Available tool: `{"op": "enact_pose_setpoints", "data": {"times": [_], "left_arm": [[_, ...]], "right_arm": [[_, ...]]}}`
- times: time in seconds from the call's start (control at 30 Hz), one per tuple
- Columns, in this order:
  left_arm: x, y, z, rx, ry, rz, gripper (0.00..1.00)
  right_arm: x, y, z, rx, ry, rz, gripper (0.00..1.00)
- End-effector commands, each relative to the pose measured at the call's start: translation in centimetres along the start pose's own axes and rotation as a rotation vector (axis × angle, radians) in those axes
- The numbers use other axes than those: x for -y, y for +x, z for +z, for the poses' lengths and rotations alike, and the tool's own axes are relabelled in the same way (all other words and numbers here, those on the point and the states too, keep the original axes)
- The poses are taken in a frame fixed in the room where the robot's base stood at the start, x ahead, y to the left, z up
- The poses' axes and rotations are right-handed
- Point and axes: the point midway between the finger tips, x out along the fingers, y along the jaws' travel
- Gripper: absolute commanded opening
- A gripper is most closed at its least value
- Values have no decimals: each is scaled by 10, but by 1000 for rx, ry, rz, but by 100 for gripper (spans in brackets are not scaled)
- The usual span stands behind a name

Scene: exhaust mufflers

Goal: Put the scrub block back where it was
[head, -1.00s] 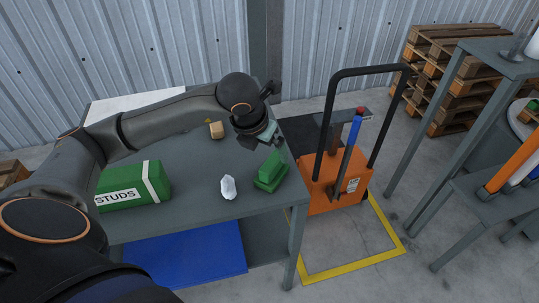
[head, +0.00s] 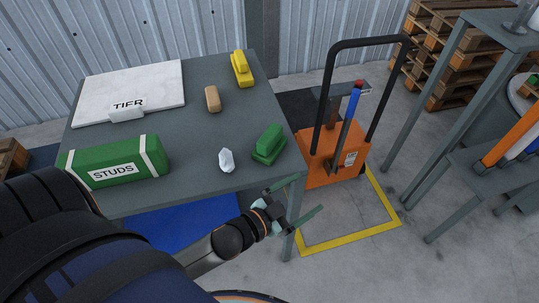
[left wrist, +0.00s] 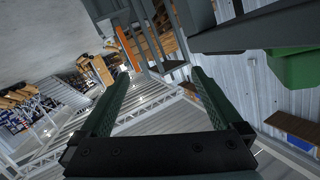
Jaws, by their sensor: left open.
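Several blocks lie on the grey table (head: 190,165); none is labelled as the scrub block. A green two-tier block (head: 269,145) sits near the right edge. A similar yellow block (head: 241,68) is at the back right corner, and a small tan block (head: 212,99) lies left of and nearer than it. My left gripper (head: 306,196) is open and empty, off the table's front right corner, nearer than the green block. Its two green fingers (left wrist: 160,75) show spread in the left wrist view with nothing between them. My right gripper is not in view.
A crumpled white piece (head: 226,160) lies left of the green block. A green STUDS box (head: 112,162) and a white board (head: 125,90) are at the left. An orange pallet truck (head: 335,155) stands right of the table. The table's middle is clear.

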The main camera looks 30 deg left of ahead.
Motion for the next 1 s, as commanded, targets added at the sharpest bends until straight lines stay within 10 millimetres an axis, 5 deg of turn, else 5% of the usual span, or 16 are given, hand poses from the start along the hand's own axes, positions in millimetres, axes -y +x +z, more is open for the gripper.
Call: {"op": "enact_pose_setpoints", "data": {"times": [0.03, 0.1, 0.3, 0.67, 1.0], "left_arm": [[-12, -17, 39, 140, -104, -11, 100], [-28, -39, 80, 296, -215, -12, 100], [-63, -83, 134, 527, -380, 11, 100], [-66, -87, 137, 548, -396, 16, 100], [-51, -97, 93, 545, -395, 12, 100]], "right_arm": [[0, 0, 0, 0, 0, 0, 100], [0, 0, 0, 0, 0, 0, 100], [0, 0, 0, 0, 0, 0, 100], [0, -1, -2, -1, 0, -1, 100], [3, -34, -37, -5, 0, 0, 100]]}}
